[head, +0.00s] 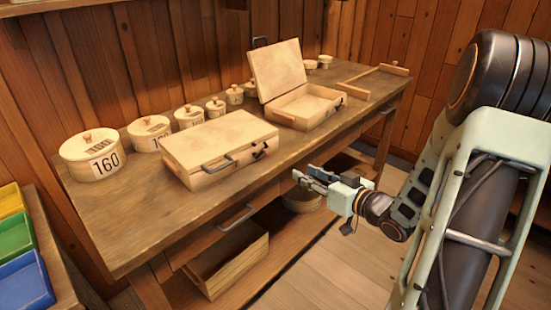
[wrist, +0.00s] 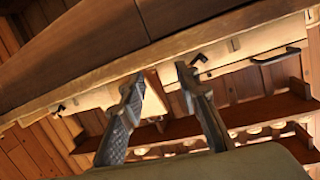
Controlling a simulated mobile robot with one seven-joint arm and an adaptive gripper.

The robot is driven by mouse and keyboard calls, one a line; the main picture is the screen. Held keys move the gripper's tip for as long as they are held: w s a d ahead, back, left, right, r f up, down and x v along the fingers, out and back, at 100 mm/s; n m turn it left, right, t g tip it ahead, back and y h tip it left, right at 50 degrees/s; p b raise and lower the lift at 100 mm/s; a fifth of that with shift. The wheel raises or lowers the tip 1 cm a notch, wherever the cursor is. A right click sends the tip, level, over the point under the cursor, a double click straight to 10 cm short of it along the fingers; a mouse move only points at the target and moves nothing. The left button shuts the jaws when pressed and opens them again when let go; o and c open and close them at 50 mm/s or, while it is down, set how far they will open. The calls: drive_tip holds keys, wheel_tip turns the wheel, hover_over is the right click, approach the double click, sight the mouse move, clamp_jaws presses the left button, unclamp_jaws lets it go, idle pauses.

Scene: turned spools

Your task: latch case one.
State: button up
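Two pale wooden cases stand on the workbench. The nearer case (head: 222,143) has its lid down, with a dark handle (head: 217,164) and small dark latch hardware (head: 260,150) on its front; whether that is fastened is too small to tell. The farther case (head: 305,108) has its lid (head: 278,70) raised. I cannot see which is case one. My gripper (head: 305,175) is open and empty, in front of the bench, right of the nearer case and apart from it. In the wrist view its fingers (wrist: 158,76) are spread, with a case front, handle (wrist: 276,57) and latch hook (wrist: 198,60) beyond.
Lidded round boxes, one marked 160 (head: 91,160), line the back of the workbench (head: 110,225). A wooden frame piece (head: 375,80) lies at the far end. A crate (head: 228,265) and a bowl (head: 301,200) sit below. Coloured bins (head: 20,250) stand at left.

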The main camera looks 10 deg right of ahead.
sight(269, 153)
drive_tip(key=w+a, duration=0.2)
drive_tip(key=w+a+r+t+y+b, duration=0.1)
drive_tip(key=w+a, duration=0.2)
drive_tip(key=w+a+r+y+b, duration=0.1)
drive_tip(key=w+a, duration=0.1)
drive_tip(key=shift+w+a+n, duration=0.3)
drive_tip(key=shift+a+n, duration=0.1)
drive_tip(key=shift+c, duration=0.2)
clamp_jaws()
